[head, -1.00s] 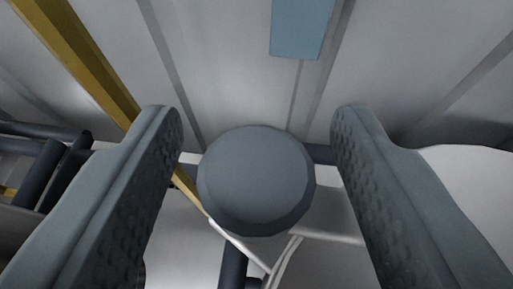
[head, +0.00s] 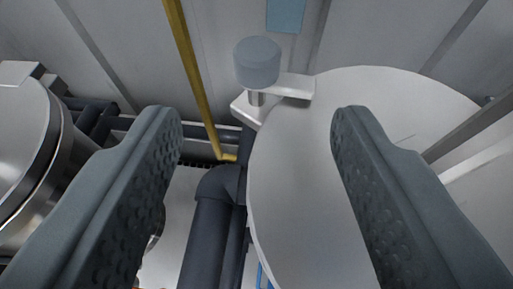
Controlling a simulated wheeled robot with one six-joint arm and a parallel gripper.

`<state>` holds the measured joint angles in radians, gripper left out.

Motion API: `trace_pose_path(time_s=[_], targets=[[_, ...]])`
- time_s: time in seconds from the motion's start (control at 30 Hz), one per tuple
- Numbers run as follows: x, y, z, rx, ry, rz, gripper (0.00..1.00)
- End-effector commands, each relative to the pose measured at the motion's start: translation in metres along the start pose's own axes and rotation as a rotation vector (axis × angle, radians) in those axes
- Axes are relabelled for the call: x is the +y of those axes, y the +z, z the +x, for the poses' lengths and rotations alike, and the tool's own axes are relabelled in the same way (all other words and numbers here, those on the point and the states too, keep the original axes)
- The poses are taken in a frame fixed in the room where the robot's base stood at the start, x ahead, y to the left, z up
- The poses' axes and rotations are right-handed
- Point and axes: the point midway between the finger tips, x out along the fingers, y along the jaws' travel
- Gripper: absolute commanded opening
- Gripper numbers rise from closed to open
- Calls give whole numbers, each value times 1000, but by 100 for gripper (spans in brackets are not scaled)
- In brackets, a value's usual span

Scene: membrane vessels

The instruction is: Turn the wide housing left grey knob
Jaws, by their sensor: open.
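The grey knob (head: 257,61) is a short round cylinder on a thin stem, at the upper middle of the head view. It sits on a light bracket (head: 292,86) at the upper left edge of a wide pale round housing end (head: 300,170). My gripper (head: 256,125) is open, with its two dark textured fingers at left and right of the picture. Nothing is between the fingers' pads. The knob shows beyond the fingertips, apart from both. The right finger hides part of the housing end.
A yellow pole (head: 193,75) runs down left of the knob. A dark pipe (head: 207,235) bends below it, beside the housing. A metallic cylinder (head: 30,150) stands at the far left. A blue panel (head: 286,14) is on the grey wall behind.

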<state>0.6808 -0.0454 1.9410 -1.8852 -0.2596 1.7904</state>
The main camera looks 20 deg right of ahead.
Motion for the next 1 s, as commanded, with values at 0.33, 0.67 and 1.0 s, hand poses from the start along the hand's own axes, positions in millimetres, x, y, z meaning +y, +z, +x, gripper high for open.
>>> trace_pose_path(time_s=[0.33,0.67,1.0], targets=[[0,-1,-48,1,1,-1,52],[0,0,-59,0,1,0,52],[0,0,-58,1,1,1,52]])
